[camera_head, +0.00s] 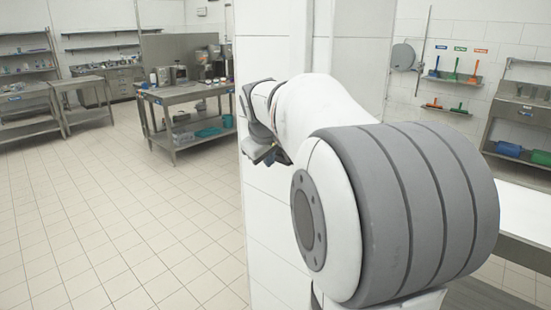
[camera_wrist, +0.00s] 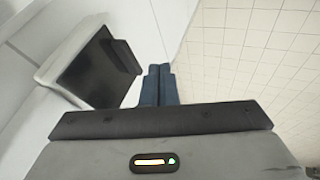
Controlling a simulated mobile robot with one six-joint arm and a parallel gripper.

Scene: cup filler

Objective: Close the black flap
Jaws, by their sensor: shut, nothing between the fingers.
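The black flap (camera_wrist: 95,72) shows in the wrist view at the upper left. It is a dark panel in a pale grey frame (camera_wrist: 48,72) on a white surface, with a thick dark edge on its right side. How far it stands open I cannot tell. My gripper (camera_wrist: 159,70) is shut and empty, its two dark fingers side by side. In the picture the fingertips lie just right of the flap's dark edge; whether they touch it I cannot tell. In the head view my arm and a white wall hide the flap.
A white wall panel (camera_head: 268,215) stands close beside my arm in the head view. Open tiled floor (camera_head: 110,220) lies to the left. A metal table (camera_head: 190,92) with appliances stands farther back. Shelves with coloured tools are at the right, near a white counter (camera_head: 525,215).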

